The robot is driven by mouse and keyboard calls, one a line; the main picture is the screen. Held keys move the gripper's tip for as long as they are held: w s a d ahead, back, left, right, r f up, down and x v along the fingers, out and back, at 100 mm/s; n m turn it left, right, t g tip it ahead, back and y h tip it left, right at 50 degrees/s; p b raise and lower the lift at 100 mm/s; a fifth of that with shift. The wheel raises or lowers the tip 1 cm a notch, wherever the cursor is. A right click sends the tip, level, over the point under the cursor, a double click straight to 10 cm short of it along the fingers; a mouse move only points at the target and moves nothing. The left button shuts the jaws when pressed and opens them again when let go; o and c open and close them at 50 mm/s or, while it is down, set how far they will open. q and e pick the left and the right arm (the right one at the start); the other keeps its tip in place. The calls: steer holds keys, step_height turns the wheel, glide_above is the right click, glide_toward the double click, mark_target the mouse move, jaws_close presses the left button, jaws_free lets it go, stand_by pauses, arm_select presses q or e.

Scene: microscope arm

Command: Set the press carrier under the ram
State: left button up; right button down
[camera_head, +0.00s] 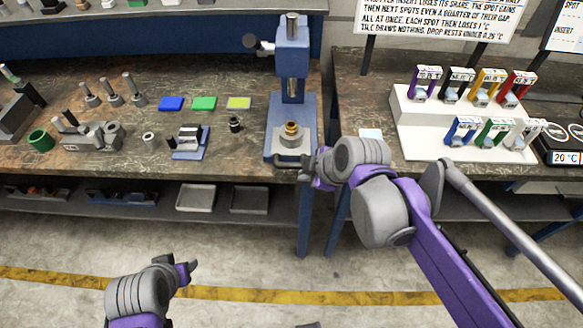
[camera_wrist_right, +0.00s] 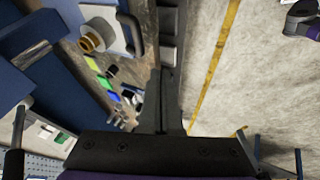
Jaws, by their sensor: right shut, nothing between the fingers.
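The blue press (camera_head: 292,62) stands at the right end of the left bench. The press carrier (camera_head: 290,145), a pale grey block with a brass ring on top, sits on the press's blue base, in front of the column. The carrier also shows in the right wrist view (camera_wrist_right: 112,22), with its dark handle (camera_wrist_right: 134,38) facing the bench's front edge. My right gripper (camera_head: 304,176) is shut and empty, close to the handle at its right end; I cannot tell if they touch. My left gripper (camera_head: 190,268) hangs low over the floor; its jaws are unclear.
Left of the press lie a small black part (camera_head: 235,125), a blue stand (camera_head: 190,152) and blue, green and yellow tiles (camera_head: 204,103). A white rack (camera_head: 440,125) of coloured holders stands on the right bench.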

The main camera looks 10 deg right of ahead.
mark_target(292, 137)
steer(key=w+a+f+b, duration=0.1)
steer(key=w+f, duration=0.7)
steer(key=f, duration=0.1)
steer(key=shift+w, duration=0.4)
steer(key=shift+w+f, duration=0.1)
steer(key=w+d, duration=0.1)
steer(key=w, duration=0.2)
steer(key=w+d, duration=0.1)
steer(key=w, duration=0.3)
steer(key=w+d, duration=0.1)
steer(key=w, duration=0.3)
steer(key=shift+s, duration=0.1)
